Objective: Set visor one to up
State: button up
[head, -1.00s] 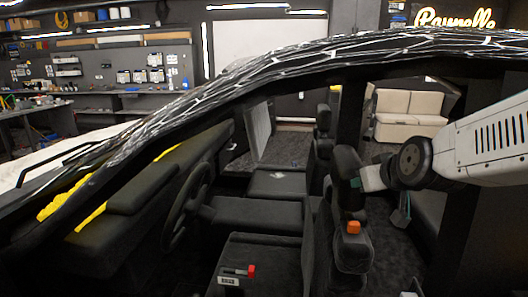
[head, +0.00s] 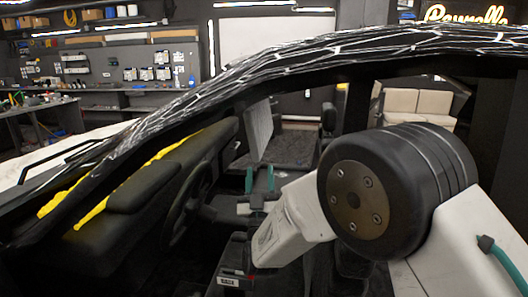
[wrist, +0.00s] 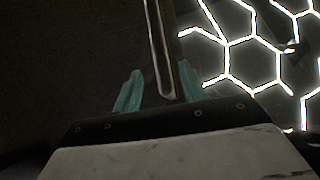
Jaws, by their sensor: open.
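A flat grey panel (head: 259,132), which looks like a lowered visor, hangs behind the windshield frame in the head view. I cannot tell whether it is visor one. My gripper (head: 260,178), with teal fingers, is open and points up just below this panel in the picture. In the wrist view a dark strip (wrist: 160,40) with pale edges runs down between the fingers of my gripper (wrist: 160,75); it may be the panel seen edge-on. I cannot tell whether the fingers touch it.
The steering wheel (head: 190,205) and dashboard (head: 150,180) lie left of my arm. The patterned roof edge (head: 330,45) crosses above it. Bright hexagon lights (wrist: 250,55) show at right in the wrist view.

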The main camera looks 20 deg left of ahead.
aim_at(260, 151)
jog(key=shift+x, duration=3.75)
jog(key=shift+s+r, duration=0.1)
jog(key=shift+r, duration=0.05)
grip_shut()
